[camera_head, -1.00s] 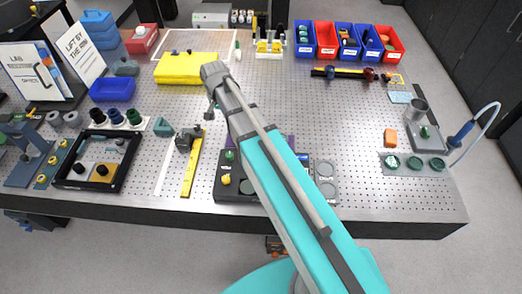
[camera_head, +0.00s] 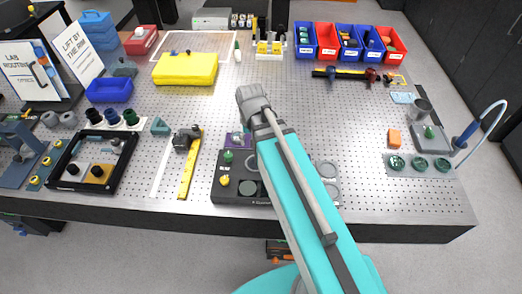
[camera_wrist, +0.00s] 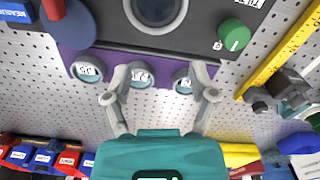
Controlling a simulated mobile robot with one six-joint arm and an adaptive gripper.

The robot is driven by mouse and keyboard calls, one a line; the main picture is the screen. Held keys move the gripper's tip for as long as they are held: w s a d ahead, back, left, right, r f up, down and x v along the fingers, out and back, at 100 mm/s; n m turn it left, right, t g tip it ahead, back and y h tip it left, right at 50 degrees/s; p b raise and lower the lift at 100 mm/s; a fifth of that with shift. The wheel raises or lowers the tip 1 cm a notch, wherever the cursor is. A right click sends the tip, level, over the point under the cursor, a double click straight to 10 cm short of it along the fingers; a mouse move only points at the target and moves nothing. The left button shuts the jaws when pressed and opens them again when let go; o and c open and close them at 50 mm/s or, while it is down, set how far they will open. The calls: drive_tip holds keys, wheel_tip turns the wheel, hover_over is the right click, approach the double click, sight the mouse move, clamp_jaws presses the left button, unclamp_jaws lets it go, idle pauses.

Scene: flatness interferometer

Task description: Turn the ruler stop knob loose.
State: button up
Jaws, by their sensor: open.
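The yellow ruler (camera_head: 188,178) lies on the perforated table, left of the black control box. A dark grey stop block (camera_head: 183,139) sits across its far end; its small knob is hard to make out in the head view. In the wrist view the ruler (camera_wrist: 272,72) and the stop block (camera_wrist: 292,88) are at the right, with a small grey round knob (camera_wrist: 260,107) on the block's side. My gripper (camera_wrist: 159,96) is open and empty, in front of the purple plate and to the left of the stop. In the head view my arm hides the fingers.
The black control box (camera_head: 218,197) has a green knob (camera_head: 228,157) and a yellow knob (camera_head: 225,181). The purple plate (camera_wrist: 70,64) with three round dials adjoins it. A white strip (camera_head: 160,178) lies left of the ruler. A yellow case (camera_head: 186,69) stands behind; the table's right-centre is clear.

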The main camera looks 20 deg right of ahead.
drive_tip(key=shift+n, duration=0.6)
drive_tip(key=shift+s+d+f+b, duration=0.3)
drive_tip(key=shift+s+d, duration=0.25)
drive_tip(key=shift+s, duration=0.35)
drive_tip(key=shift+s+d+f+b, duration=0.2)
drive_tip(key=shift+s+d+f, duration=0.25)
drive_tip(key=shift+s, duration=0.4)
drive_tip(key=shift+d, duration=0.1)
